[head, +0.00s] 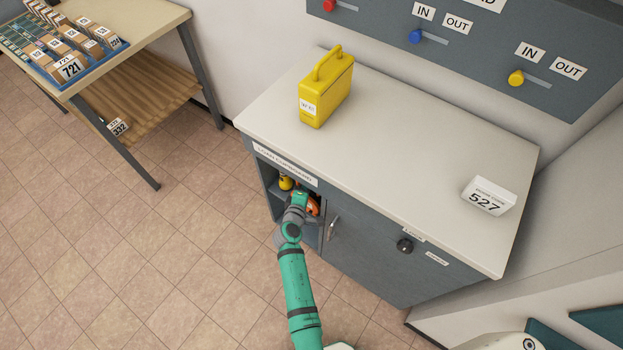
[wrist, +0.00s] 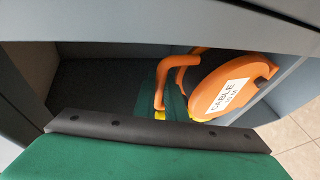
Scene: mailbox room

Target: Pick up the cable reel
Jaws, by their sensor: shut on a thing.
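The orange cable reel (wrist: 228,95) sits inside the open compartment of the grey cupboard, with a white label reading CABLE. In the wrist view its round body is on the right and its curved orange handle is to the left of it. A small part of the reel (head: 313,206) shows in the head view beside my arm's end. My gripper (wrist: 173,114) reaches into the compartment and is shut on the reel's handle. Its yellow-marked fingertips show at the handle, and the rest is mostly hidden behind the dark edge of my wrist.
A yellow object (head: 286,182) stands in the same compartment, left of my gripper. The compartment's walls and top edge (wrist: 150,25) are close around my arm. A yellow case (head: 339,88) and a white box marked 527 (head: 489,196) stand on the cupboard top (head: 420,150).

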